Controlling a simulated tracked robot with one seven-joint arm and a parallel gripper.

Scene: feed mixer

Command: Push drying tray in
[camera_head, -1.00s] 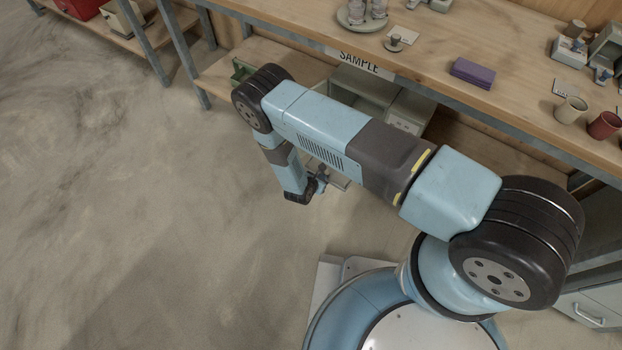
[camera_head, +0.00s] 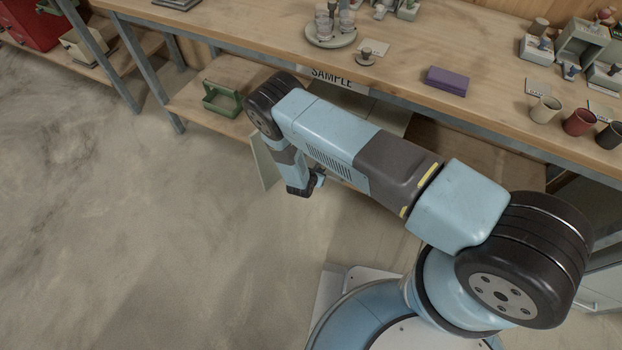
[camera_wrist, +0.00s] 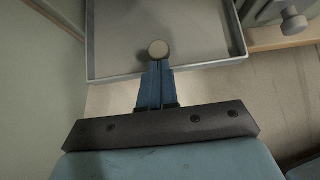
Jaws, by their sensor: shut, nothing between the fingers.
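The drying tray (camera_wrist: 205,28) is a shallow grey tray with a raised rim, at the top of the wrist view. A round knob (camera_wrist: 158,49) shows at the middle of its near edge. My gripper (camera_wrist: 159,66) is shut and empty, its blue fingertips right at the knob; whether they touch it I cannot tell. In the head view my gripper (camera_head: 319,178) is low in front of the bench, partly hidden by my arm. The arm hides the tray and most of the cabinet under the SAMPLE sign (camera_head: 332,77) there.
A pale open door panel (camera_head: 265,162) stands left of my gripper; it also fills the left of the wrist view (camera_wrist: 35,90). A grey front with a knob (camera_wrist: 293,20) is at right. The wooden bench (camera_head: 400,65) runs above. A green carrier (camera_head: 222,100) sits on the lower shelf.

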